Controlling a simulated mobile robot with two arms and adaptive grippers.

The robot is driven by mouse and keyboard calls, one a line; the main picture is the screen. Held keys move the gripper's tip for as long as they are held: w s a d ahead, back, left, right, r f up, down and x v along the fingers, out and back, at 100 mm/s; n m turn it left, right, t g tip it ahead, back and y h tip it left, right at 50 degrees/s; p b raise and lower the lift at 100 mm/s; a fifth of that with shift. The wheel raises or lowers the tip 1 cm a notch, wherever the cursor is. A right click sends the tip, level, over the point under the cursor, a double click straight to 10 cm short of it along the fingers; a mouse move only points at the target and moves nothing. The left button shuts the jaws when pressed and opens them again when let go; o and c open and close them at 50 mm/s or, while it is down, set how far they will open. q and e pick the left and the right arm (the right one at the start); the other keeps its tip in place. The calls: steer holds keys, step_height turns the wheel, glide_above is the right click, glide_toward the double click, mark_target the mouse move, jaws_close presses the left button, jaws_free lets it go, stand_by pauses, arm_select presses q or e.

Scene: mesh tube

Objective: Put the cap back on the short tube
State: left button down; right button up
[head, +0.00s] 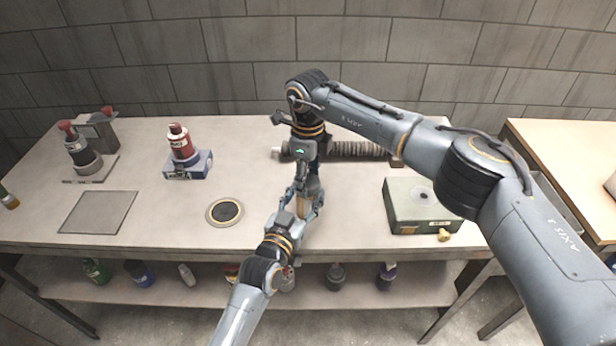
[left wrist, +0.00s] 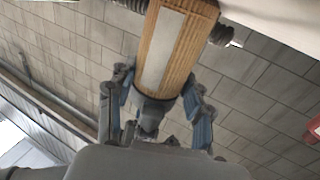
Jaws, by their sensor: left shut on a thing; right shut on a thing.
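The short tube (left wrist: 178,45) is tan and ribbed with a pale label strip in the left wrist view. Only a small tan part of it (head: 303,208) shows in the head view. My left gripper (left wrist: 157,85) is shut around it, near its dark lower end; it also shows in the head view (head: 303,210). My right gripper (head: 309,182) comes down from above, just over the left one, and is shut. The cap it seems to hold is hidden among the fingers, so I cannot tell whether it touches the tube.
A long ribbed tube (head: 355,150) lies behind the grippers. A green box (head: 415,212) stands at the right. A dark round disc (head: 225,212), a flat grey plate (head: 97,212), and a red-and-white bottle (head: 180,143) in a blue holder (head: 188,166) are at the left.

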steer(key=o, duration=1.4)
steer(key=shift+c, duration=0.2)
step_height(320, 180, up, 12)
arm_select(q)
steer(key=shift+c, duration=2.3)
jaws_free()
steer(key=v, duration=1.2)
